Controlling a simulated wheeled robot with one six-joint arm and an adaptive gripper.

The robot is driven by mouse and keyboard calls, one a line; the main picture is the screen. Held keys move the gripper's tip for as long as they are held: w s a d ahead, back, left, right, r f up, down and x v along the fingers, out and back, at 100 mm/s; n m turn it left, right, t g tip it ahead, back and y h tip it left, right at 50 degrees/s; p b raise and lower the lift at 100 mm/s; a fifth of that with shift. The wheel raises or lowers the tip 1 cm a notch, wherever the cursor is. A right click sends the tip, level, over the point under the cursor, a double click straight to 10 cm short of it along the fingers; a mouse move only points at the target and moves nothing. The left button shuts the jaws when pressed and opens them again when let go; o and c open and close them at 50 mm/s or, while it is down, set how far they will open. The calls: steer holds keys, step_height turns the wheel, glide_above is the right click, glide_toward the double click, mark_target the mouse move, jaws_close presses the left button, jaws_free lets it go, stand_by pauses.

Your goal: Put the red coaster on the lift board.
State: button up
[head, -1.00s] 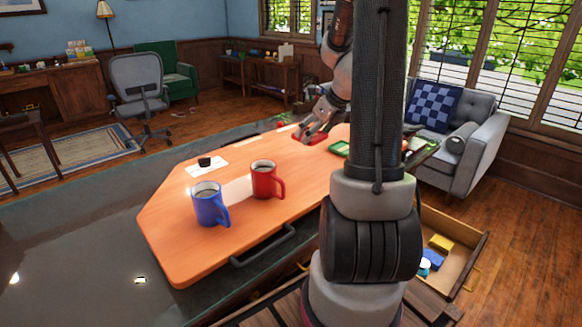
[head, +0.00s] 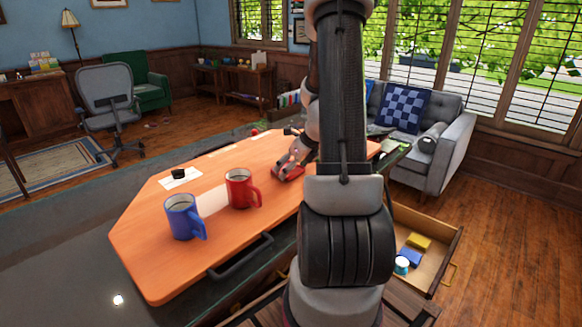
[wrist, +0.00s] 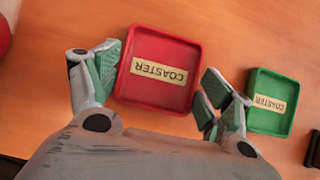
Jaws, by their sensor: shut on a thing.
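The red coaster (wrist: 158,68), a square tray with a "COASTER" label, sits between the fingers of my gripper (wrist: 160,88) in the wrist view. My gripper is shut on it, a finger at either side. In the head view my gripper (head: 290,160) holds the red coaster (head: 287,174) low over the orange board (head: 165,270). I cannot tell whether the coaster touches the surface. The orange board has a dark handle (head: 240,257) at its near edge and looks like the lift board. My arm hides part of the board's right side.
A red mug (head: 240,188) and a blue mug (head: 182,217) stand left of my gripper. A green coaster (wrist: 270,103) lies right of it. A white card with a black item (head: 179,176) lies farther left. An open drawer (head: 440,262) juts out at right.

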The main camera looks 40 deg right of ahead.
steer(key=o, duration=1)
steer(key=shift+f, duration=0.1)
steer(key=shift+o, duration=0.2)
steer(key=shift+s+r, duration=0.15)
steer(key=shift+r, duration=0.3)
steer(key=a+v, duration=0.1)
steer(key=v, duration=1.1)
steer(key=s+a+r+n+g, duration=0.1)
steer(key=s+a+r+n, duration=0.25)
steer(key=a+n, duration=0.45)
steer(key=s+a+r+n+g, duration=0.15)
steer(key=a+r+n, duration=0.35)
steer(key=n, duration=0.5)
steer(key=s+a+r+n, duration=0.1)
steer(key=s+a+n, duration=0.1)
steer(key=s+n, duration=0.3)
steer(key=s+a+r+n+h, duration=0.1)
steer(key=s+a+n, duration=0.2)
steer(key=n, duration=0.8)
steer(key=shift+s+r, duration=0.3)
steer(key=shift+s, duration=0.7)
